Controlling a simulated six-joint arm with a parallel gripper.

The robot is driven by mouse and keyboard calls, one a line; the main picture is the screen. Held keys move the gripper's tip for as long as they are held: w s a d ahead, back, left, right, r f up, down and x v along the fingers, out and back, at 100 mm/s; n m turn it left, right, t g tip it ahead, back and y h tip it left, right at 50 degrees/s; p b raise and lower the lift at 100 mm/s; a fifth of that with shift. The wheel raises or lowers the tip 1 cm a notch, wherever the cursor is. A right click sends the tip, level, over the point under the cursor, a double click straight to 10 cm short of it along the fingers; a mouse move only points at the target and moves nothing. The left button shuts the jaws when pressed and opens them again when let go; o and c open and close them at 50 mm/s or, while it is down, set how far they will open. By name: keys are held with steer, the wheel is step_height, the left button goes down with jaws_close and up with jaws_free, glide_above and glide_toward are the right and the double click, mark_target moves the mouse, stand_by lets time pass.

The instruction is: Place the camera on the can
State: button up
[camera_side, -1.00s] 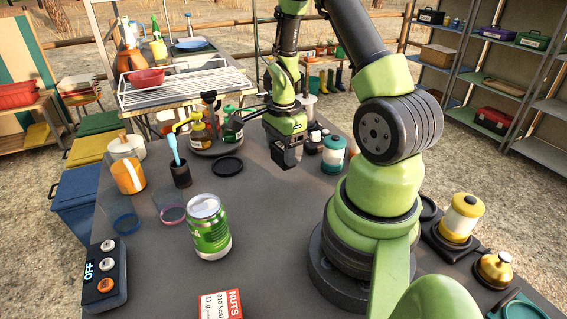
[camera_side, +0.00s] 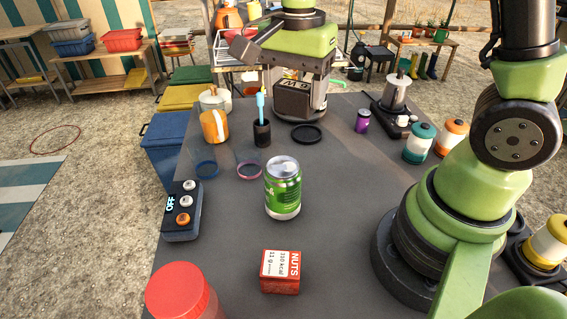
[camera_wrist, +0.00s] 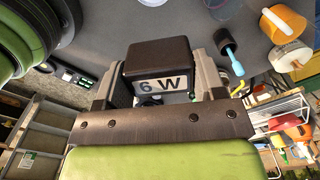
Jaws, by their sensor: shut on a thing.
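The green can (camera_side: 283,191) with a silver top stands upright on the grey table in the side view. My gripper (camera_side: 296,88) is behind it and higher, above the far part of the table. It also shows in the wrist view (camera_wrist: 158,78). It is shut on a dark box (camera_side: 292,101) with a pale printed label. In the wrist view the dark box (camera_wrist: 158,62) sits between the fingers and its label reads "6 W". I cannot tell whether this box is the camera; no other camera is clear.
Behind the can are a black cup with a blue brush (camera_side: 262,132), an orange mug (camera_side: 214,127) and a black ring (camera_side: 306,134). A switch box (camera_side: 182,211) stands left, a NUTS box (camera_side: 280,272) and a red lid (camera_side: 183,291) in front.

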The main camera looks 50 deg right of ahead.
mark_target(282, 167)
steer(key=s+a+r+n, duration=0.1)
steer(key=a+r+n, duration=0.1)
steer(key=a, duration=0.3)
step_height(282, 167, down, 10)
steer(key=shift+d+r, duration=0.15)
steer(key=shift+r, duration=0.05)
steer(key=shift+f, duration=0.15)
steer(key=o, duration=1)
